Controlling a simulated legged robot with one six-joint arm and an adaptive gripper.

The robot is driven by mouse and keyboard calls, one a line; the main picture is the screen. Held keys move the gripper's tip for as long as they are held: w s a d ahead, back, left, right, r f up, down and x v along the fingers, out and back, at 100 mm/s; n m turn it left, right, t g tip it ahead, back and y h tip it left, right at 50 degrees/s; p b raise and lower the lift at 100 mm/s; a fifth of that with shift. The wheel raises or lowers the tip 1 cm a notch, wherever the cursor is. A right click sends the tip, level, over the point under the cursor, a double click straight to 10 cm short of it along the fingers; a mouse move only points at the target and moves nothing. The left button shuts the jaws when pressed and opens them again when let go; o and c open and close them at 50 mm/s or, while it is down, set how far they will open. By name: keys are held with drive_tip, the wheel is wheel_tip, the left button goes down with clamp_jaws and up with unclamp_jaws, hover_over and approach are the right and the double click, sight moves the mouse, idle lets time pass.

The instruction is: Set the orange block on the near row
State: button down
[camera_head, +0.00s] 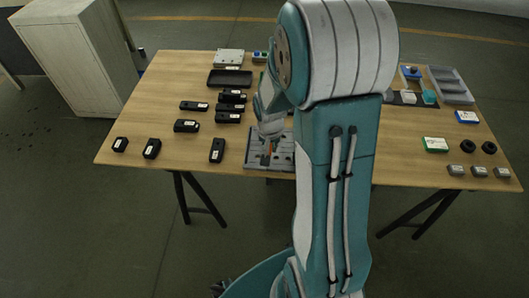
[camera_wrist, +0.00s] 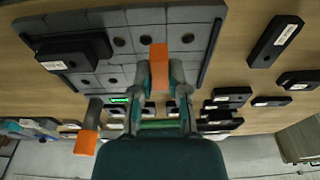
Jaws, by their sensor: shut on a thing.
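My gripper (camera_wrist: 161,88) is shut on the orange block (camera_wrist: 159,58), with one finger on each side of it. The block is held over the grey plate (camera_wrist: 140,18), which has round dark holes in rows. Whether the block touches the plate cannot be told. A black labelled block (camera_wrist: 85,46) lies on the plate at upper left in the wrist view. Left of my gripper, a grey piece ends in orange (camera_wrist: 87,143).
Several black labelled blocks stand left of the plate, one of them close by (camera_head: 217,150). A black tray (camera_head: 230,78) lies behind them. At right are a green-and-white box (camera_head: 435,145), black rings (camera_head: 489,147) and small grey blocks (camera_head: 479,171). Bare wood shows at the left.

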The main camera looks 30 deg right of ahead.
drive_tip(key=w+f, duration=0.1)
drive_tip(key=f, duration=0.1)
drive_tip(key=w+f, duration=0.1)
drive_tip(key=shift+w+d+f, duration=0.15)
drive_tip(key=shift+w+d, duration=0.15)
drive_tip(key=shift+w, duration=0.05)
drive_tip(key=shift+w+d+f, duration=0.25)
drive_tip(key=shift+w+f, duration=0.05)
drive_tip(key=shift+f, duration=0.1)
wheel_tip(320, 180, down, 2)
drive_tip(key=shift+a+f, duration=0.1)
drive_tip(key=shift+f, duration=0.1)
drive_tip(key=shift+w+a+f, duration=0.1)
drive_tip(key=shift+a+f, duration=0.1)
drive_tip(key=shift+f, duration=0.2)
drive_tip(key=c, duration=0.6)
unclamp_jaws()
drive_tip(key=shift+d, duration=0.15)
drive_tip(key=shift+c, duration=0.2)
